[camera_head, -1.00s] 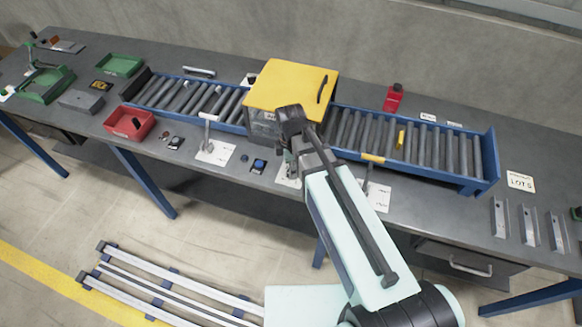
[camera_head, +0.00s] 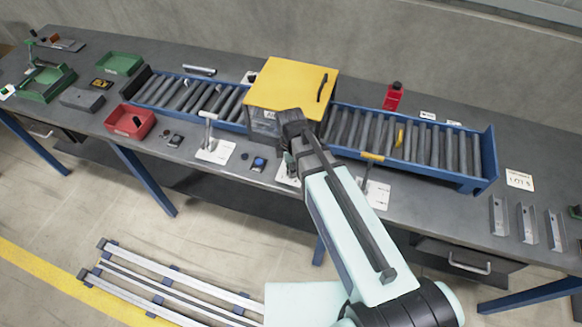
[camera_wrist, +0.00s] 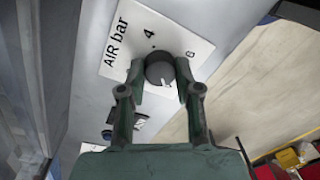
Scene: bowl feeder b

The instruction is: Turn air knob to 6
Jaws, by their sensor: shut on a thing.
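The air knob (camera_wrist: 157,66) is a round dark grey knob on a white plate (camera_wrist: 112,62) marked "AIR bar" in the wrist view. A 4 with a dot stands beside the knob, and another numeral, partly unclear, is near the right finger. A small white mark shows at the knob's lower right edge, away from the 4. My gripper (camera_wrist: 159,74) is shut on the knob, one dark green finger on each side. In the head view my arm hides the knob and most of its plate (camera_head: 287,181), in front of the yellow-topped box.
The yellow-topped box (camera_head: 287,84) stands over the roller conveyor (camera_head: 430,145) just behind my wrist. Lever plates (camera_head: 215,152) and (camera_head: 376,196) lie on either side along the bench front. A red tray (camera_head: 130,121) and red bottle (camera_head: 393,97) stand farther off.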

